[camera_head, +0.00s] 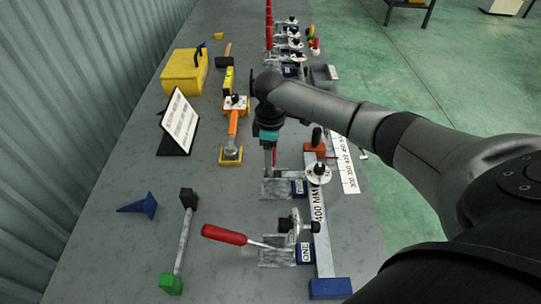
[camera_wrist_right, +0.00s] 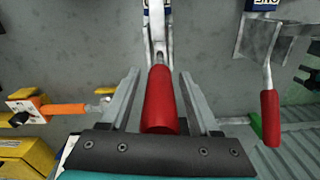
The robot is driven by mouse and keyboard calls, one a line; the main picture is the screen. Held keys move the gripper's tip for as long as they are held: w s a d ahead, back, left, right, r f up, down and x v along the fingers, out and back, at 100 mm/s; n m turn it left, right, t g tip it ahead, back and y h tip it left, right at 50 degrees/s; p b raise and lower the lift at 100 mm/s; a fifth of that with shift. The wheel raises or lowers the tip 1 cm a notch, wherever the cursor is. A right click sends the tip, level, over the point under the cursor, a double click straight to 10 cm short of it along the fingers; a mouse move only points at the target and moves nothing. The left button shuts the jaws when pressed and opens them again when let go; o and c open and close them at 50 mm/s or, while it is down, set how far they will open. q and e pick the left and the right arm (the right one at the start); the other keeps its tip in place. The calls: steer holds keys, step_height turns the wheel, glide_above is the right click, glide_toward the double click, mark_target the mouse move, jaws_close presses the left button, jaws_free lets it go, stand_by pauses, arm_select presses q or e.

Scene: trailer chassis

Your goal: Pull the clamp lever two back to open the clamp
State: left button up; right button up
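The clamp labelled TWO (camera_head: 299,187) stands on the bench beside the ruler bar, below my right gripper (camera_head: 268,143). Its red lever handle mostly hides behind the gripper in the head view. In the right wrist view the red handle (camera_wrist_right: 160,103) lies lengthwise between the fingers of my right gripper (camera_wrist_right: 160,78). The fingers are open, with a gap visible on each side of the handle. The metal lever runs from the handle towards the clamp at the top of that view. My left gripper is in neither view.
Clamp ONE (camera_head: 305,253) is nearer, its red handle (camera_head: 224,235) lying out to the left. Several more clamps stand at the far end. An orange-handled tool (camera_head: 233,123), a yellow box (camera_head: 185,72), a sign (camera_head: 180,120) and a green-ended bar (camera_head: 182,245) lie left.

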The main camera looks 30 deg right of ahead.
jaws_close()
stand_by(1.2)
